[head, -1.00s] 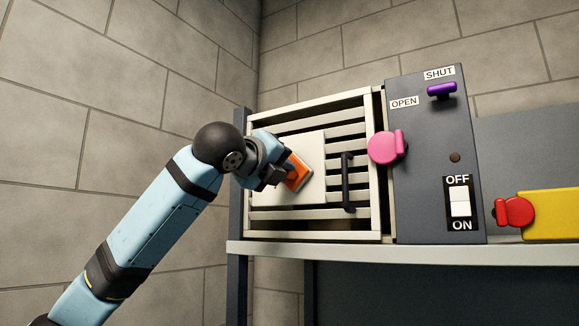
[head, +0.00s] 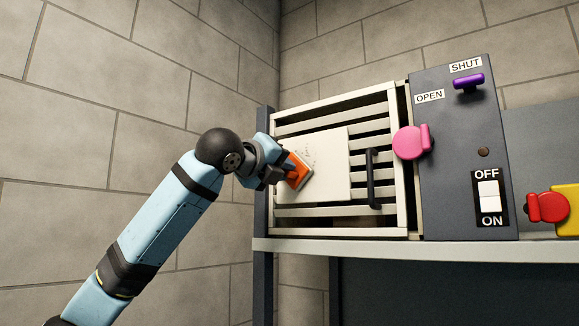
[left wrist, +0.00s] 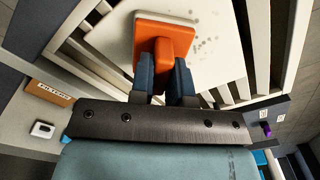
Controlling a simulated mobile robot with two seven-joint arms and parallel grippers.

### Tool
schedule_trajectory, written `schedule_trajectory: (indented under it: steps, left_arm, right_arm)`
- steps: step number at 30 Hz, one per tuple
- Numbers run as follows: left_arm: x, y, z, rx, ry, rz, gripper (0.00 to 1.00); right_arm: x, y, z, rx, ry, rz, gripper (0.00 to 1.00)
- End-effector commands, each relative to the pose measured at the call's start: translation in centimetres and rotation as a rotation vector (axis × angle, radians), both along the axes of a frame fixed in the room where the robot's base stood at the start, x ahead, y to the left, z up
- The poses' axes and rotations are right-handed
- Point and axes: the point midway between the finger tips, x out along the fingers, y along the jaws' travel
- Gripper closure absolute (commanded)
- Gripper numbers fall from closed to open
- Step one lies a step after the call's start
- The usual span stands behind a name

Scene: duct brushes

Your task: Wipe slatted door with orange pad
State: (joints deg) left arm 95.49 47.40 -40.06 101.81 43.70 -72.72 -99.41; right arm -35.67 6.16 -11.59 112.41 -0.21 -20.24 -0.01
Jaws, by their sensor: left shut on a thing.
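The slatted door (head: 393,160) is a pale frame with horizontal slats, a flat white panel (head: 330,175) on its middle and a black upright handle (head: 372,180) at its right. My left gripper (head: 280,173) is shut on the orange pad (head: 298,174) by its raised grip. The pad lies at the panel's left part and looks flat against it; exact contact is hard to tell. The left wrist view shows the pad (left wrist: 165,35) between the fingers (left wrist: 163,80), with grey specks (left wrist: 197,43) on the panel beside it. My right gripper is out of view.
Right of the door are a pink knob (head: 408,142) and a dark panel (head: 455,150) with a purple knob (head: 468,82) and an OFF/ON switch (head: 489,196). A red knob (head: 546,207) is farther right. A pale shelf edge (head: 400,246) runs below. A FILTERS label (left wrist: 53,91) shows in the wrist view.

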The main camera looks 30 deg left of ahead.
Motion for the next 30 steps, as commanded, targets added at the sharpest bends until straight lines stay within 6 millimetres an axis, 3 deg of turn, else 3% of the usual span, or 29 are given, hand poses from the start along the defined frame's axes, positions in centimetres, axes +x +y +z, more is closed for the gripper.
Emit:
schedule_trajectory:
  steps: [4,16,30]
  left_arm:
    - [0.1,1.0,-0.1,-0.002,0.003,0.001,1.00]
    - [0.0,0.9,1.4,0.000,0.001,0.000,1.00]
    - [-0.4,-2.4,1.4,-0.001,0.001,-0.001,1.00]
  right_arm:
    - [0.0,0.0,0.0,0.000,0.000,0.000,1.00]
    - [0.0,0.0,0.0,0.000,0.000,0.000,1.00]
    - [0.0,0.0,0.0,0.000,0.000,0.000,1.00]
